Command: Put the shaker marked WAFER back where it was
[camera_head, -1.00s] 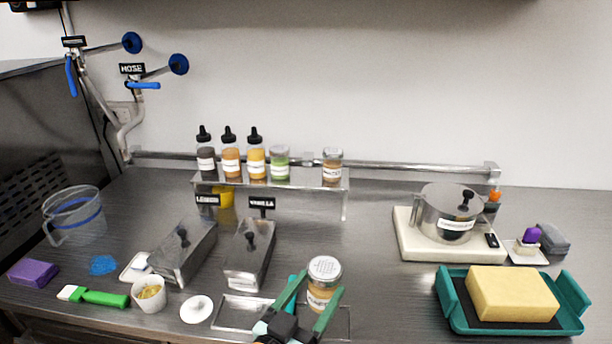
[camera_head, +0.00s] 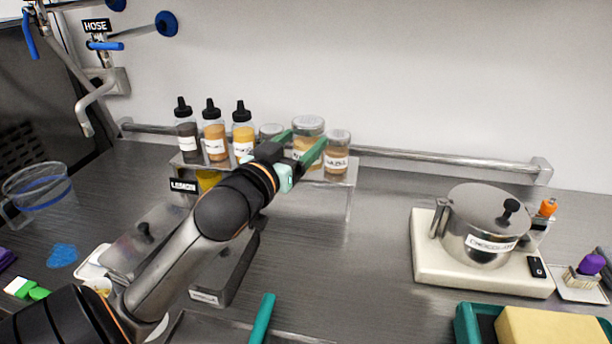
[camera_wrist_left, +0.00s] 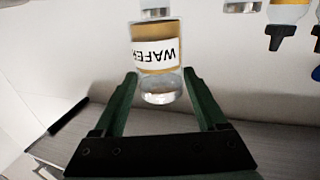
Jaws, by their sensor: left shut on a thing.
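The shaker marked WAFER (camera_wrist_left: 157,55) is a clear jar with tan contents and a white label, between my left gripper's fingers (camera_wrist_left: 158,75) in the upside-down left wrist view. In the head view, my left gripper (camera_head: 308,148) is shut on this silver-lidded shaker (camera_head: 308,124) at the raised shelf (camera_head: 346,184). It is between a lidded jar (camera_head: 270,131) on the left and another labelled shaker (camera_head: 338,152) on the right. The gripper hides its lower part; I cannot tell whether it touches the shelf. My right gripper is not in view.
Several black-capped bottles (camera_head: 214,135) stand on the shelf's left part. A wall rail (camera_head: 440,162) runs behind. A steel pot (camera_head: 480,225) sits on a cream scale (camera_head: 480,277) at right. Counter between shelf and scale is clear. A teal handle (camera_head: 262,320) stands up in front.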

